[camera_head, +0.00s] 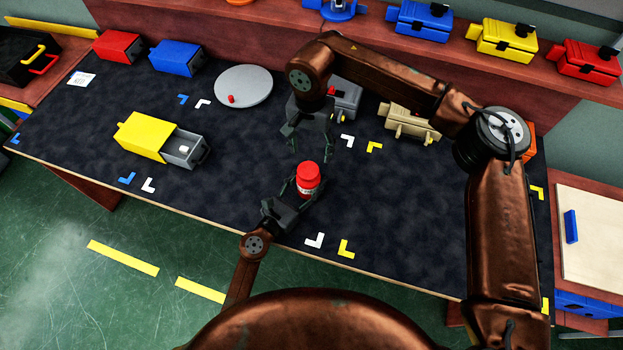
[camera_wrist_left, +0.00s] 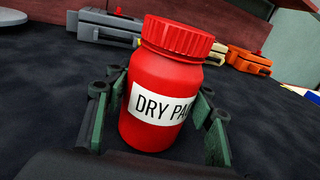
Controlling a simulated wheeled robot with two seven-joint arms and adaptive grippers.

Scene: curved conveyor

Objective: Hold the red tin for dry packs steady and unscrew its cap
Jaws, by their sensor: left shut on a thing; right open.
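The red tin (camera_head: 307,185) stands upright on the dark table near its front edge, with its red ribbed cap (camera_head: 308,170) on top. In the left wrist view the tin (camera_wrist_left: 150,125) shows a white label reading "DRY PA", and the cap (camera_wrist_left: 178,38) sits on it. My left gripper (camera_head: 300,191) is shut on the tin's body, one finger on each side. My right gripper (camera_head: 308,145) is open and empty, pointing down above and just behind the tin, apart from the cap.
A yellow box with an open grey drawer (camera_head: 184,149) stands at left. A round grey plate (camera_head: 250,84) with a small red piece (camera_head: 231,99) lies behind. The table around the tin is clear.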

